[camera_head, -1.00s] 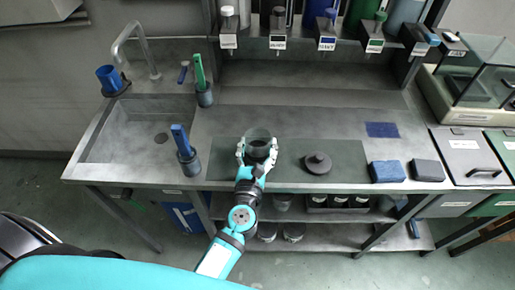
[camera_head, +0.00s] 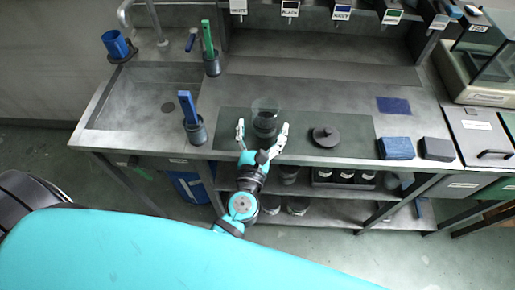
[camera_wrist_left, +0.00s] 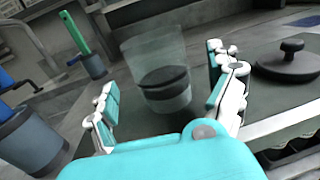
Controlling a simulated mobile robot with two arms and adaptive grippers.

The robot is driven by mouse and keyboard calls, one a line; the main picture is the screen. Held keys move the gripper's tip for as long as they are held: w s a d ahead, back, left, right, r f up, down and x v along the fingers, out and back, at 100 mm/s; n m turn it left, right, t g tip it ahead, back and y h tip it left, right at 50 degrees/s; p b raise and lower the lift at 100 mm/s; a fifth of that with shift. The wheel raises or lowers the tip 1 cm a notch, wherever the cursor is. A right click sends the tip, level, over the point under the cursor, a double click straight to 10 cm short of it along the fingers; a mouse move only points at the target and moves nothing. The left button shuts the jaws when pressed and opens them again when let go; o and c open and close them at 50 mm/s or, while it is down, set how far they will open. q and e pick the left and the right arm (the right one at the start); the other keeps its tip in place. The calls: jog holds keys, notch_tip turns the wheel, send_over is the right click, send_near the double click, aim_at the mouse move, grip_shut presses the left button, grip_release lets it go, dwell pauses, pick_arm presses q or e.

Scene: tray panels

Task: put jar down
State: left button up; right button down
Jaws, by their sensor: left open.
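The jar (camera_head: 265,123) is a clear glass with dark contents low inside. It stands upright on the dark green mat (camera_head: 350,128) on the steel counter. It also shows in the left wrist view (camera_wrist_left: 163,75). My left gripper (camera_head: 263,129) is open, with one finger on each side of the jar and a visible gap to both. In the left wrist view the fingers (camera_wrist_left: 165,95) are spread wide, with the jar standing beyond them. A dark round lid with a knob (camera_head: 326,136) lies on the mat to the right of the jar. My right gripper is not in view.
Blue sponge (camera_head: 396,148) and dark block (camera_head: 437,149) sit right of the mat. A holder with a blue-handled tool (camera_head: 195,130) stands left, by the sink (camera_head: 150,100). Labelled dispensers hang above the back. A lower shelf holds several dark jars (camera_head: 345,177).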

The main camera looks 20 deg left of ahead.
pick_arm(q)
jog(key=s+d+b, duration=0.1)
jog(key=s+b, duration=0.1)
jog(key=s, duration=0.6)
jog(key=shift+w+d, duration=0.1)
